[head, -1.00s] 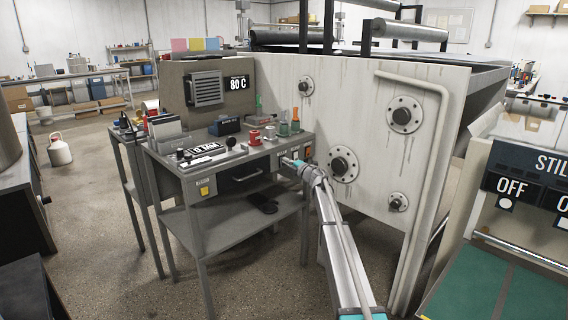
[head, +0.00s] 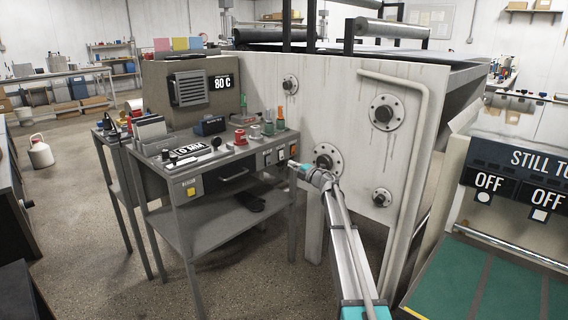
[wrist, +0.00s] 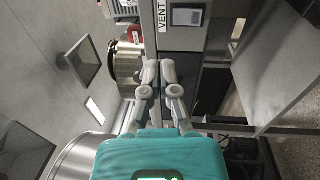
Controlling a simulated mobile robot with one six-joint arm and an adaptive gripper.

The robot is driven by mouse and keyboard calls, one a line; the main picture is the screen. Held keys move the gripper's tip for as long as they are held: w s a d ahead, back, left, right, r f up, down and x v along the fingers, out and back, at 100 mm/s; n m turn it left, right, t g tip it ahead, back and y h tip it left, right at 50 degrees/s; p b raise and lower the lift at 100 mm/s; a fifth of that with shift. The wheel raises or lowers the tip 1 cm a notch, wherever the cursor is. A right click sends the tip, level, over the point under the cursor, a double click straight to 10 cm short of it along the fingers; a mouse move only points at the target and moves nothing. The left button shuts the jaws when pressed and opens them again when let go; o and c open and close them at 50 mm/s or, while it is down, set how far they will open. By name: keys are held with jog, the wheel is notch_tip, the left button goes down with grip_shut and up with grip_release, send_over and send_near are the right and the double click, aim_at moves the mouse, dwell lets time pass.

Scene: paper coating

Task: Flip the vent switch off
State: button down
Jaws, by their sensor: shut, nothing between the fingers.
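The vent switch (wrist: 187,17) is a pale square on a grey plate at the top of the wrist view, beside a white VENT label (wrist: 164,15) that reads sideways. Whether it is on or off is not clear. My gripper (wrist: 159,68) is shut and empty; its fingertips are below the switch in that picture, apart from it. In the head view my gripper (head: 296,166) is at the right end of the bench front, just below a row of small switches (head: 281,155). Their labels are too small to read there.
The grey bench (head: 215,226) carries jars, a sign and tools on top. A yellow switch (head: 191,191) is on its left front. The white machine panel (head: 335,105) with round flanges stands close behind my gripper. A control panel (head: 515,190) is at right. Floor at left is open.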

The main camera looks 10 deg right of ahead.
jog(key=shift+r+v, duration=0.2)
jog(key=shift+v, duration=0.8)
jog(key=shift+s, duration=0.1)
jog(key=s+d+f+m+g+h, duration=0.2)
jog(key=s+f+m+h, duration=0.3)
jog(key=s+m+h, duration=0.45)
jog(key=s+d+f+m+g+h, duration=0.2)
jog(key=s+f+m+h, duration=0.4)
jog(key=s+m, duration=0.65)
jog(key=s+a+f+m+g+y, duration=0.1)
jog(key=s+a+f+g, duration=0.25)
jog(key=s, duration=0.65)
jog(key=s+a+f+m+g+y, duration=0.1)
jog(key=s+a+f+g+y, duration=0.25)
jog(key=s, duration=0.65)
jog(key=s+a+f+m+g, duration=0.1)
jog(key=s+a+f+g, duration=0.2)
jog(key=s+a+g, duration=0.5)
notch_tip(320, 180, up, 32)
jog(key=s+d+t+p, duration=0.1)
jog(key=d+t+p, duration=0.1)
jog(key=p, duration=2.9)
jog(key=shift+s+f+t, duration=0.25)
jog(key=shift+s+t, duration=0.1)
jog(key=shift+t, duration=0.35)
